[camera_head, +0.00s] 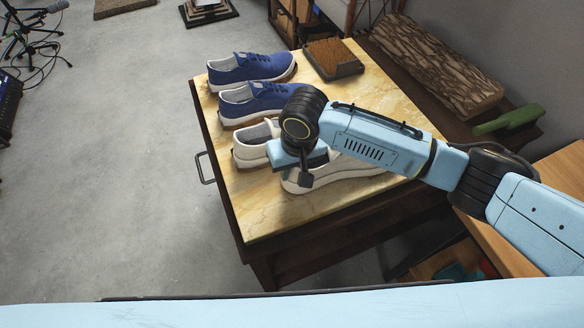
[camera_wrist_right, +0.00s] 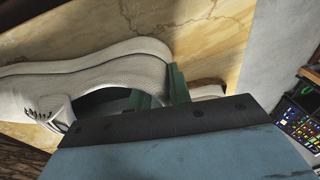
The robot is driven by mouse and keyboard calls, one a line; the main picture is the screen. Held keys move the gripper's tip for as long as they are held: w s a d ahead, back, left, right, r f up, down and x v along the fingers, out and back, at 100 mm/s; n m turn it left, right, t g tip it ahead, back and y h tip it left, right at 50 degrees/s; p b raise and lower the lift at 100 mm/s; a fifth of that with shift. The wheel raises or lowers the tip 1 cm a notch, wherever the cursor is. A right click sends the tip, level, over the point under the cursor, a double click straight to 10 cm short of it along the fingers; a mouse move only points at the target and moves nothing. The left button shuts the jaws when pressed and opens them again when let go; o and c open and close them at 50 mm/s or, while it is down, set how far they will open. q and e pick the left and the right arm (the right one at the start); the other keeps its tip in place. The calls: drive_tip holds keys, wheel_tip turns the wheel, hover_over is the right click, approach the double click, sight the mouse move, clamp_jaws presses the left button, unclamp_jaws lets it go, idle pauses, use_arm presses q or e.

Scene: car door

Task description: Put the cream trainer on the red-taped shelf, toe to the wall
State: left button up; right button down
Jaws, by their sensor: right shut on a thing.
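Two cream trainers stand on the marble-topped table (camera_head: 275,215), toes to the right in the head view. The nearer cream trainer (camera_head: 352,172) is partly hidden under my right arm; it also shows in the wrist view (camera_wrist_right: 95,68). The farther cream trainer (camera_head: 250,151) is beside it. My right gripper (camera_head: 305,178) is shut on the nearer trainer's heel collar. In the wrist view its green fingers (camera_wrist_right: 160,92) straddle the heel wall, one inside the opening. I cannot tell whether the sole touches the table. My left gripper and red tape are not in view.
Two blue trainers (camera_head: 252,70) stand farther back on the same table. A brown-topped brush or block (camera_head: 333,58) sits at the back right corner. A log (camera_head: 435,62) and a green object (camera_head: 508,120) lie beyond the right edge.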

drive_tip(key=shift+f, duration=0.35)
drive_tip(key=c, duration=1.3)
unclamp_jaws()
